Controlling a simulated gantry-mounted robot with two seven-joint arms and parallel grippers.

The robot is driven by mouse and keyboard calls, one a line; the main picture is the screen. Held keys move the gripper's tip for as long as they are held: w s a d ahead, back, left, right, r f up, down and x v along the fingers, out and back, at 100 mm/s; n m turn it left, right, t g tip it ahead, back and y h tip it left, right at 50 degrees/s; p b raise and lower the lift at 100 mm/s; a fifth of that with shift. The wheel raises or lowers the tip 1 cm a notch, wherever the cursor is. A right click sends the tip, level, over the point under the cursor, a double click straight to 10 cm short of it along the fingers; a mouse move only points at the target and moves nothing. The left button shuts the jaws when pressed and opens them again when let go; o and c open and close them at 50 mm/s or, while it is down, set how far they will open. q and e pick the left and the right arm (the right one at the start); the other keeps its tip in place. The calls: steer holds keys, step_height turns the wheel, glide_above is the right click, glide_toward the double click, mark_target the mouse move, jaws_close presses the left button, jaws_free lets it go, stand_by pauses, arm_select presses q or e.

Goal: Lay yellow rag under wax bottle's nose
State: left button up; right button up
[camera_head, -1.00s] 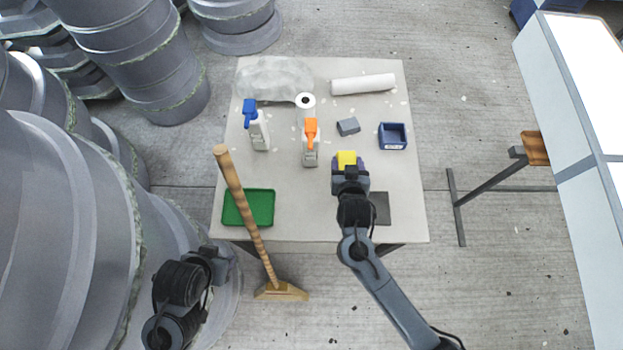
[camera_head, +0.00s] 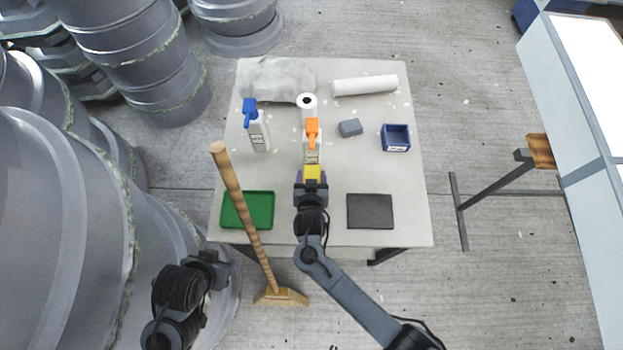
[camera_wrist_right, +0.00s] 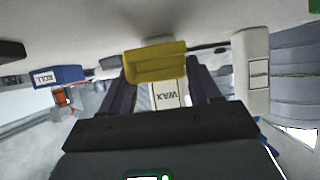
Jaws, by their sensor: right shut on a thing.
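The yellow rag (camera_head: 312,172) is between the fingers of my right gripper (camera_head: 311,178), just in front of the wax bottle (camera_head: 312,155). The bottle stands upright, with an orange spray head (camera_head: 312,128). In the right wrist view the rag (camera_wrist_right: 156,62) spans the shut fingers, and the label of the wax bottle (camera_wrist_right: 167,95) shows behind it. Whether rag and bottle touch, I cannot tell. My left gripper (camera_head: 218,268) hangs off the table's front left; its jaws are too unclear to read.
A white bottle with a blue head (camera_head: 258,130) stands left of the wax bottle. A paper roll (camera_head: 307,103) is behind it. A grey block (camera_head: 350,128) and blue bin (camera_head: 396,138) lie right. A green tray (camera_head: 262,210), broom (camera_head: 235,190) and dark mat (camera_head: 370,211) are nearer.

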steer(key=shift+f, duration=0.5)
steer(key=shift+f+b, duration=0.35)
steer(key=shift+f, duration=0.3)
steer(key=o, duration=1.1)
steer(key=shift+c, duration=0.2)
